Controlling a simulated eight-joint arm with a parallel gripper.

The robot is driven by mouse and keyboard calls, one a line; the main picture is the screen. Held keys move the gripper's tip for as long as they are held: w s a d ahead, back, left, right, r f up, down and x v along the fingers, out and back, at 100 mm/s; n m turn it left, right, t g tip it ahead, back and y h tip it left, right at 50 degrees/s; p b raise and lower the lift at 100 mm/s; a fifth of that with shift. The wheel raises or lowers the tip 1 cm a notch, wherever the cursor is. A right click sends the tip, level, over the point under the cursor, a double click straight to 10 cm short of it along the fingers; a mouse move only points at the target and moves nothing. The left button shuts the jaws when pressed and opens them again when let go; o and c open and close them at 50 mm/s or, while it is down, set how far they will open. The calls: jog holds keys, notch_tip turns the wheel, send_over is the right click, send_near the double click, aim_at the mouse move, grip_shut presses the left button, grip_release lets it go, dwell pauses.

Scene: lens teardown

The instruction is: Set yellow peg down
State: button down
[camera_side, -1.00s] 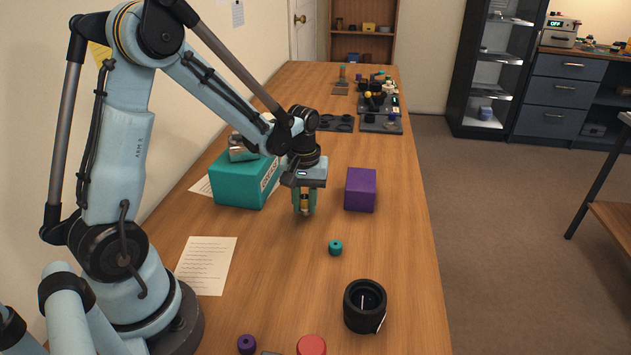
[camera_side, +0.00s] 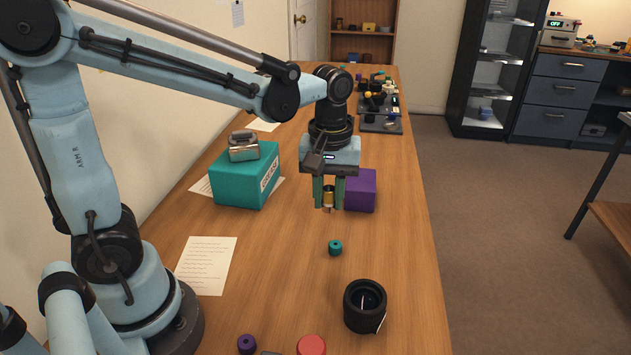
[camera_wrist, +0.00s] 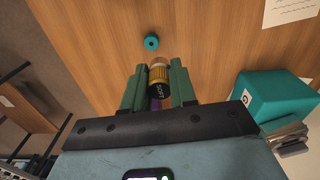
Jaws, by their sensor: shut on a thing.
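My gripper (camera_side: 328,203) is shut on the yellow peg (camera_side: 328,195), a small gold-yellow cylinder held between its two green fingers. In the wrist view the peg (camera_wrist: 158,74) shows a yellow band, a dark part with lettering and a pale, clear-looking end. The gripper points down over the wooden table, just left of and partly in front of the purple block (camera_side: 362,189). The peg appears to be above the table, but the exact gap is hard to tell.
A teal box (camera_side: 240,183) with a metal item (camera_side: 243,147) on top stands left. A paper sheet (camera_side: 207,265) lies left. Bare table surrounds the ring.

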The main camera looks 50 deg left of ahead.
jog(key=w+d, duration=0.1)
jog(key=d, duration=1.2)
send_over(375, 248)
notch_tip(375, 248, down, 7)
jog(key=shift+r, duration=0.15)
jog(key=shift+f, duration=1.95)
jog(key=shift+f, duration=0.2)
jog(key=c, duration=0.9)
grip_release()
jog(key=shift+r, duration=0.15)
